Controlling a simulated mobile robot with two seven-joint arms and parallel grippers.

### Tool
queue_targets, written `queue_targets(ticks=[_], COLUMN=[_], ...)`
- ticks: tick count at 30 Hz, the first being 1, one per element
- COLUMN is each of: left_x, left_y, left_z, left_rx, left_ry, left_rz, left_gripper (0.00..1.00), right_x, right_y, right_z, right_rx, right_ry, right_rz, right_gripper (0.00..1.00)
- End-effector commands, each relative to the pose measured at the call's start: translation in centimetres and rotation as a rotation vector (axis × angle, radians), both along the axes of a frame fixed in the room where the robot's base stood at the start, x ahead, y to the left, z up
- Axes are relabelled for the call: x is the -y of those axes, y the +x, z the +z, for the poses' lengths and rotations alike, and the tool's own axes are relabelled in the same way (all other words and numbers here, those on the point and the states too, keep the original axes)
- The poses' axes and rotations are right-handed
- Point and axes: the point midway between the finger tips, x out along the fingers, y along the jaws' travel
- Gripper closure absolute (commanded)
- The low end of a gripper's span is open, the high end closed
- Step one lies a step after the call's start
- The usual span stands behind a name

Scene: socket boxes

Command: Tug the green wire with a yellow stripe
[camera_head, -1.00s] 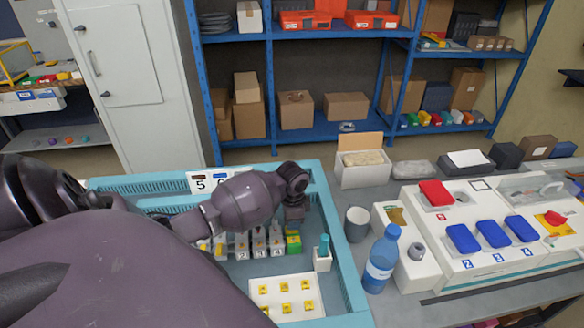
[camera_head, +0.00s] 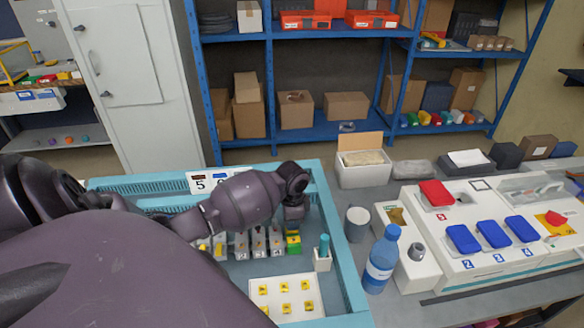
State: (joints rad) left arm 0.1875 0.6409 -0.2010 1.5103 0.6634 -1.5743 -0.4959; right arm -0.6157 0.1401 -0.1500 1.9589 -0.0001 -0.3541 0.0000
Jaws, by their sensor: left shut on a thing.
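My left arm reaches in from the left over the blue tray (camera_head: 345,270). My left gripper (camera_head: 293,222) points down at the right end of a row of numbered white terminal blocks (camera_head: 259,244), just above a green and yellow block (camera_head: 293,242). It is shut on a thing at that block. The green wire with a yellow stripe is too small and too covered by my wrist to make out clearly. My right gripper is not in view.
A holder with a teal-handled tool (camera_head: 323,255) stands close right of the gripper. A white plate with yellow pieces (camera_head: 286,297) lies in front. Outside the tray stand a grey cup (camera_head: 357,224), a blue bottle (camera_head: 382,260) and a panel with blue covers (camera_head: 492,235).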

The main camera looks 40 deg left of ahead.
Motion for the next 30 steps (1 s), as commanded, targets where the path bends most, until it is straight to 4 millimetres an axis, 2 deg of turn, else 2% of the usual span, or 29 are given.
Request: queue_targets(ticks=[1,30], left_x=[-0.03,-0.16], left_y=[-0.54,-0.32], left_z=[-0.5,0.21], left_rx=[-0.016,-0.01], left_ry=[0.0,0.002], left_rz=[0.001,0.001], left_gripper=[1.0,1.0], right_x=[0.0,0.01], right_y=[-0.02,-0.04], right_z=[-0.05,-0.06], right_rx=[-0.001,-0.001], right_ry=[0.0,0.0], right_rz=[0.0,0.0], right_gripper=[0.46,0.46])
